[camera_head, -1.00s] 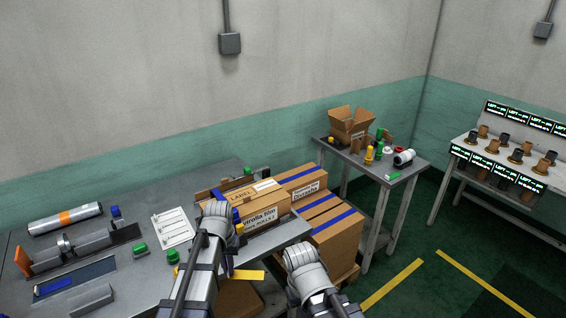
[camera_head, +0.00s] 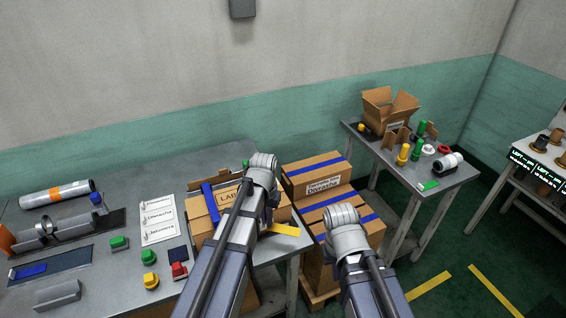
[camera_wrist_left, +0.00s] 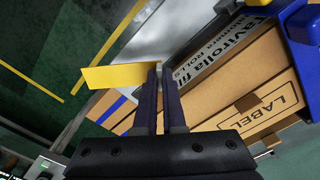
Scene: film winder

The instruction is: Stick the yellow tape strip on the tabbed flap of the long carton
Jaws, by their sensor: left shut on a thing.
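The yellow tape strip (camera_wrist_left: 120,77) is pinched between the fingertips of my left gripper (camera_wrist_left: 163,72) and sticks out to the left in the left wrist view. The head view shows the strip (camera_head: 284,229) to the right of my left forearm. The long carton (camera_head: 199,221) lies on the bench, partly hidden behind my left arm. In the wrist view the carton (camera_wrist_left: 225,103) is right of the fingers, with a printed side, a "LABEL" face and small brown tabs. The strip looks apart from it. My right gripper (camera_head: 343,218) is right of the bench; its fingers are hidden.
Stacked cartons with blue tape (camera_head: 318,177) stand right of the bench. Coloured buttons (camera_head: 150,281), a white list sheet (camera_head: 159,220) and a silver roll (camera_head: 57,194) lie on the bench. A small side table (camera_head: 432,188) holds an open box.

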